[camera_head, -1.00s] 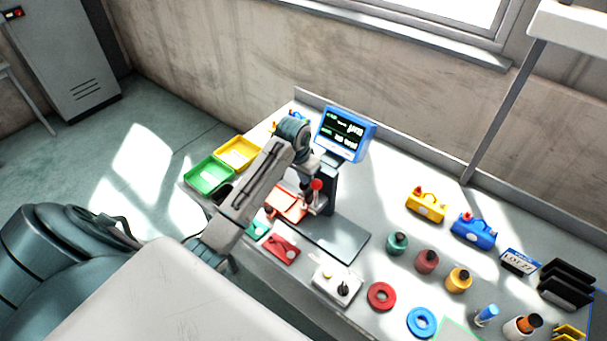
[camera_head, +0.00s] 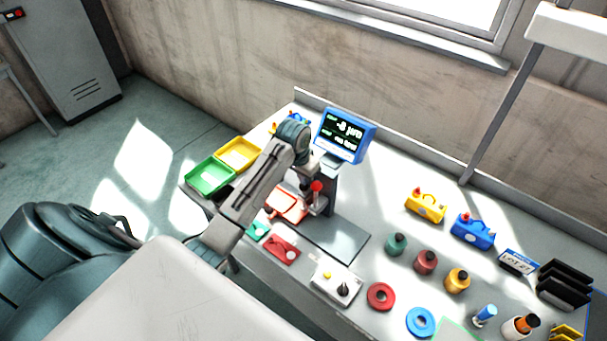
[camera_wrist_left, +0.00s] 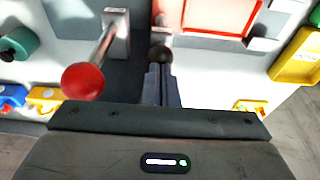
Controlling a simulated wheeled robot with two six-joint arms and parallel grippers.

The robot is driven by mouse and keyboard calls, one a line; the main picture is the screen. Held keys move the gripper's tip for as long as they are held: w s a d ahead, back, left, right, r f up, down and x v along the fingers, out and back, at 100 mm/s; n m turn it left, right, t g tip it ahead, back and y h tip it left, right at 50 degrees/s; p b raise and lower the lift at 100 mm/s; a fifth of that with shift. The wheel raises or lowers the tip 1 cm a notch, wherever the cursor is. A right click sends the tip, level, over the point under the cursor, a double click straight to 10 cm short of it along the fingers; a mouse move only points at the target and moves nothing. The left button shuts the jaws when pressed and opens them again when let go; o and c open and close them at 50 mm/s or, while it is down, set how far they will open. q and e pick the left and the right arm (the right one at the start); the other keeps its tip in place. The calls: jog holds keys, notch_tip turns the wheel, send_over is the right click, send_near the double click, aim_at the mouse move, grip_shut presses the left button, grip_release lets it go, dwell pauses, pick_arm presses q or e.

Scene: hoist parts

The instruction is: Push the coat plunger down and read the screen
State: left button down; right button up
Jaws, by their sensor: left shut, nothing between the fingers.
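The blue-framed screen (camera_head: 345,133) stands on a dark post at the back of the bench, lit with white and green text. Its large line looks like "-8 µm", but the small lines are too blurred to read. Below it are a red ball knob (camera_head: 316,186) on a metal rod and, in the left wrist view, a black knob (camera_wrist_left: 160,53). I cannot tell from labels which is the coat plunger. My left gripper (camera_wrist_left: 160,72) is shut and empty, its fingertips at the black knob; contact is unclear. The red ball (camera_wrist_left: 83,82) is beside the fingers. My right gripper is out of view.
Green (camera_head: 210,176) and yellow (camera_head: 239,153) trays lie left of my arm. A red tray (camera_head: 287,204) lies beside the post. A white box (camera_head: 335,283) with a black knob, several bottles, and red and blue rings stand to the right.

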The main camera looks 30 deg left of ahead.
pick_arm(q)
jog(key=shift+s+f, duration=0.1)
jog(key=shift+f, duration=0.1)
jog(key=shift+w+p+v, duration=0.1)
jog(key=shift+w+v, duration=0.1)
jog(key=shift+v, duration=0.85)
jog(key=shift+w+p+v, duration=0.15)
jog(key=shift+w+v, duration=0.1)
jog(key=shift+v, duration=0.8)
jog(key=shift+w+p+v, duration=0.1)
jog(key=shift+w+v, duration=0.1)
jog(key=shift+v, duration=0.9)
jog(key=shift+w+r, duration=0.1)
